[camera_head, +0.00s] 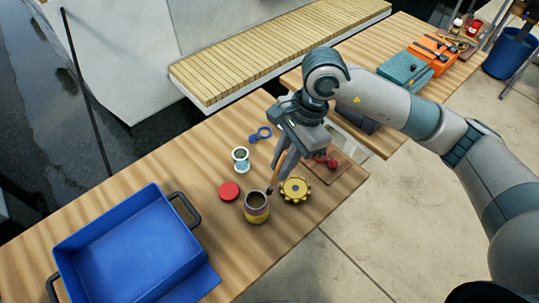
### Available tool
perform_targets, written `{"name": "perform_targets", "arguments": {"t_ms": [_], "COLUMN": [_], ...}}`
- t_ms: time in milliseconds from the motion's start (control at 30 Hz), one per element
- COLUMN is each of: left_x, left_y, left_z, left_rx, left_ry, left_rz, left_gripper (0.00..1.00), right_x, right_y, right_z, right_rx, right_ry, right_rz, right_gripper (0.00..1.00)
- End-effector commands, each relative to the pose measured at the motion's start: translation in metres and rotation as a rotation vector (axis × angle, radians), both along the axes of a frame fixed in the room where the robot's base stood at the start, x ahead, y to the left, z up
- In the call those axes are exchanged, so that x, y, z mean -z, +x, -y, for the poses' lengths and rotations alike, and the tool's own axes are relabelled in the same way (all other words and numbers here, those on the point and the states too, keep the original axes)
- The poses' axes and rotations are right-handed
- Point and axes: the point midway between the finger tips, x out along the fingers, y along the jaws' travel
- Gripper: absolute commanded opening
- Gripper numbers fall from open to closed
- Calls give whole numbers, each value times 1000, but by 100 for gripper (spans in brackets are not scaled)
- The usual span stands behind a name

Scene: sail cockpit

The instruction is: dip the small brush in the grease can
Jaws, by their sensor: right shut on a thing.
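The grease can (257,214) stands open and upright on the wooden table, with dark contents showing inside. My right gripper (283,160) reaches down from the upper right and is shut on the small brush (275,178). The brush points down and slightly left. Its dark tip shows close to the upper right side of the can's rim. I cannot tell whether it touches the rim or is above it. The gripper's fingers hide much of the handle. A red round lid (229,191) lies flat left of the can. My left gripper is not in view.
A yellow toothed wheel (295,189) lies right of the can. A white spool-like piece (241,159) and a blue shackle-like part (260,134) lie behind. A blue tray (130,250) fills the left. A brown board (338,166) with red parts is at right.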

Motion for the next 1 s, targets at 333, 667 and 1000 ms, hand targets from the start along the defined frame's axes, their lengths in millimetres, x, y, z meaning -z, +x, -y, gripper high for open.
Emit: {"name": "perform_targets", "arguments": {"t_ms": [333, 667, 1000], "left_x": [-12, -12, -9], "left_y": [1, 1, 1], "left_z": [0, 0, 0], "left_rx": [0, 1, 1], "left_ry": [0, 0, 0], "left_rz": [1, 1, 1], "left_gripper": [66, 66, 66], "right_x": [-9, -9, 2], "right_y": [-3, -3, -3], "right_z": [-29, -29, -29], "right_rx": [245, 251, 251], "right_ry": [59, 59, 57], "right_rz": [-17, -16, -16], "right_gripper": [0, 0, 0]}}
